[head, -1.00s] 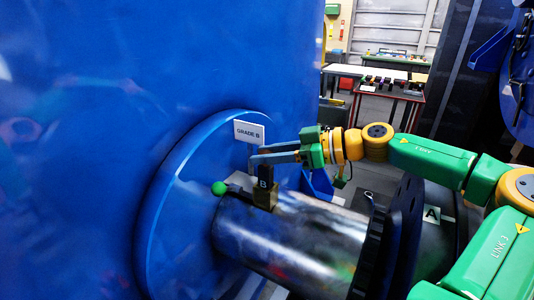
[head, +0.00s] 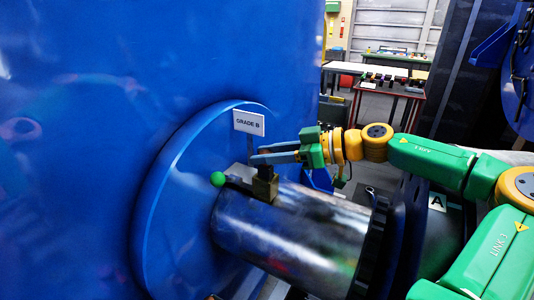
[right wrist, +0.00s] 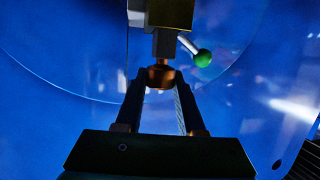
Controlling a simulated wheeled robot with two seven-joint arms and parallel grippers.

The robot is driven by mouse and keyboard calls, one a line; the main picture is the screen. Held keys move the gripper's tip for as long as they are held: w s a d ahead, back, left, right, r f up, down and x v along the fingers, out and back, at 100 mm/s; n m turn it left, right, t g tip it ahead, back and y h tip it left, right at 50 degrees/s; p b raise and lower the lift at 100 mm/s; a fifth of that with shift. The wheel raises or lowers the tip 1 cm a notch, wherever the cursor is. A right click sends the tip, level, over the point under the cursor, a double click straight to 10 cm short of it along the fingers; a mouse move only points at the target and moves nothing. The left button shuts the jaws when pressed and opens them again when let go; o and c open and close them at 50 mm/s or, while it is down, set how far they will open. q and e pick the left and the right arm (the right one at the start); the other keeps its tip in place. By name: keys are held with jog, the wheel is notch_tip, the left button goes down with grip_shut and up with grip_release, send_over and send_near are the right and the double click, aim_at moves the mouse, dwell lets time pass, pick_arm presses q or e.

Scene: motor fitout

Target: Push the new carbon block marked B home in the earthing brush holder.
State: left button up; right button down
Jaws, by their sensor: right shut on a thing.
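The brass-coloured brush holder (head: 264,189) stands on top of the grey shaft housing, below the "GRADE B" sign. The dark carbon block (head: 265,172) stands upright with its lower part in the holder and its upper part above it. Its B mark is not readable now. My right gripper (head: 256,158) reaches in from the right above the holder. In the right wrist view, the gripper (right wrist: 160,92) is shut on the copper-coloured top end (right wrist: 160,76) of the block. The block's body (right wrist: 165,42) shows between that end and the holder (right wrist: 170,12). My left gripper is not in view.
A lever with a green knob (head: 218,179) lies just left of the holder. The "GRADE B" sign (head: 249,123) stands close behind my fingers. The big blue casing (head: 90,130) fills the left. A tag marked A (head: 437,202) is at the right.

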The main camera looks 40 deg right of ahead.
jog(key=shift+f, duration=0.3)
jog(key=shift+a+f+b, duration=0.3)
jog(key=shift+f+b, duration=0.35)
jog(key=shift+r+p, duration=0.6)
jog(key=shift+p, duration=0.05)
jog(key=shift+d+r+p, duration=0.3)
jog(key=shift+r+p, duration=0.25)
jog(key=shift+p, duration=0.05)
notch_tip(320, 180, up, 2)
jog(key=shift+a+r+p, duration=0.1)
jog(key=shift+r+p, duration=0.1)
jog(key=shift+p, duration=0.85)
jog(key=shift+r, duration=0.1)
